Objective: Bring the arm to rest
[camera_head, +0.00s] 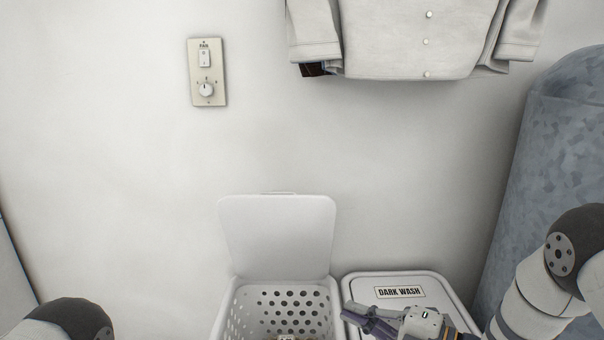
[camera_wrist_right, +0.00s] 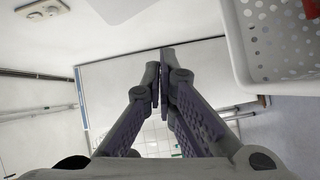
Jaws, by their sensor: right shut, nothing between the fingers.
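My right gripper (camera_head: 358,318) is over the front left part of the closed lid of the bin labelled DARK WASH (camera_head: 400,287), at the bottom of the head view. Its fingers point left. In the right wrist view the two fingertips (camera_wrist_right: 162,70) meet, with nothing held between them. My right arm comes in from the right edge. Of my left arm only a dark rounded link shows at the bottom left, and its gripper is out of view.
A white perforated basket (camera_head: 236,300) with its lid (camera_head: 279,235) raised stands left of the bin; something small lies inside. A mottled grey-blue tank (camera_head: 560,130) stands at right. A pale shirt (camera_head: 415,40) hangs above. A fan switch plate (camera_head: 207,72) is on the wall.

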